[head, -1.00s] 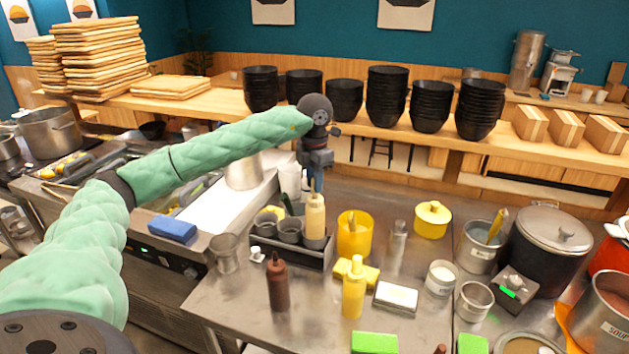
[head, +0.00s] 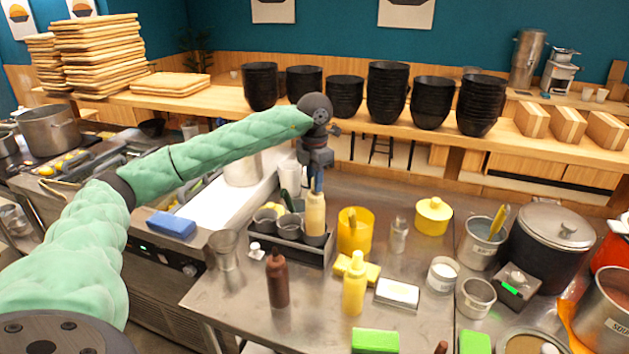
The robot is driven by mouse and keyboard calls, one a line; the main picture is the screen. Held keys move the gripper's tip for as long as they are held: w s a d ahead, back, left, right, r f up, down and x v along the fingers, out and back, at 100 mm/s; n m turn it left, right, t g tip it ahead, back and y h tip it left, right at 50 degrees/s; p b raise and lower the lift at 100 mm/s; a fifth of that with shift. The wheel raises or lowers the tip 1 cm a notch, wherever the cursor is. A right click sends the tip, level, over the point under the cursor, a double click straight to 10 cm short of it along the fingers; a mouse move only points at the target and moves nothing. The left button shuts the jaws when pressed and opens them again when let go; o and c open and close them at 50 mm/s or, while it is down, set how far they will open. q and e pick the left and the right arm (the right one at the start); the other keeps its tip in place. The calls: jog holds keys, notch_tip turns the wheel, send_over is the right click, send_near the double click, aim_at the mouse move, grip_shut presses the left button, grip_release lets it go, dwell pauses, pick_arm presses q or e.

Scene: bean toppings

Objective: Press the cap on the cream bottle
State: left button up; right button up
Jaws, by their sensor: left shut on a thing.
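The cream bottle (head: 315,215) stands upright in the right end of the dark caddy (head: 290,252) on the steel counter. Its cap (head: 312,185) is a small pale tip at the bottle's top, mostly hidden by the fingers. My left gripper (head: 317,183) points straight down over the bottle and is shut on the cap. I cannot tell whether the cap is fully seated on the neck. My right gripper is not in view.
Metal cups sit in the caddy left of the bottle, and a yellow container (head: 355,232) stands close on its right. A brown bottle (head: 277,280) and a yellow bottle (head: 354,285) stand in front. A small white piece (head: 255,250) lies left of the caddy.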

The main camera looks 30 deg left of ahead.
pick_arm(q)
jog(key=o, duration=1.3)
jog(key=shift+c, duration=0.2)
jog(key=shift+r+p, duration=1.1)
jog(key=shift+r, duration=2.15)
grip_shut()
